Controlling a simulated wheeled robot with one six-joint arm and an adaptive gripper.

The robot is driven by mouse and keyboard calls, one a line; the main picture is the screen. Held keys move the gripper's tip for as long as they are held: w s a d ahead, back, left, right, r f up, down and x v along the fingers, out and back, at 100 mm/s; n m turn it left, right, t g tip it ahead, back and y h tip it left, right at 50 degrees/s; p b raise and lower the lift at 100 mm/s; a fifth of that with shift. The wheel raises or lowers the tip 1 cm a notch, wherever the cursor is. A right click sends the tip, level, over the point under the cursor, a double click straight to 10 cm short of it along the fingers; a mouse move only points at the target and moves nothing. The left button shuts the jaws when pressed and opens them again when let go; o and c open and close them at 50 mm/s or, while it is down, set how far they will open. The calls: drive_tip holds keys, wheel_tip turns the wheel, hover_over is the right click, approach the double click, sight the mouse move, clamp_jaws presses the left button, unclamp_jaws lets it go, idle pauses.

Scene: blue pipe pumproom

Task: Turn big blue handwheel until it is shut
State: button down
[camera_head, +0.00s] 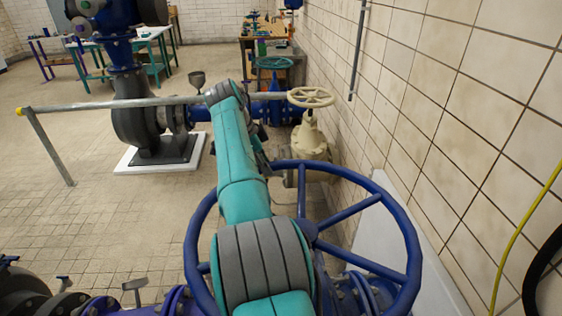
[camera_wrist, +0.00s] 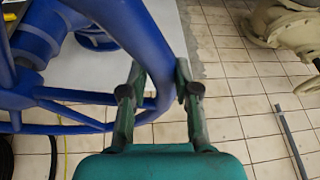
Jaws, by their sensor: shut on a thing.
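The big blue handwheel (camera_head: 408,245) lies in front of me in the head view, its spokes partly covered by my teal arm. In the wrist view its blue rim (camera_wrist: 135,35) curves down from the top and passes between the two fingers of my gripper (camera_wrist: 160,92). My gripper is shut on the rim, with one dark green finger on each side. In the head view my gripper is mostly hidden behind the arm, near the far side of the wheel.
A cream valve with its own handwheel (camera_head: 311,97) stands beyond the blue wheel. A grey handrail (camera_head: 120,103) crosses at the left. The tiled wall (camera_head: 450,110) is close on the right, with a yellow hose (camera_head: 512,245). Open floor lies at the left.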

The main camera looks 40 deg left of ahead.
drive_tip(key=shift+w+d, duration=0.1)
drive_tip(key=shift+w, duration=0.1)
drive_tip(key=c, duration=0.8)
unclamp_jaws()
drive_tip(key=shift+c, duration=0.2)
drive_tip(key=v, duration=1.2)
drive_tip(key=shift+d, duration=0.1)
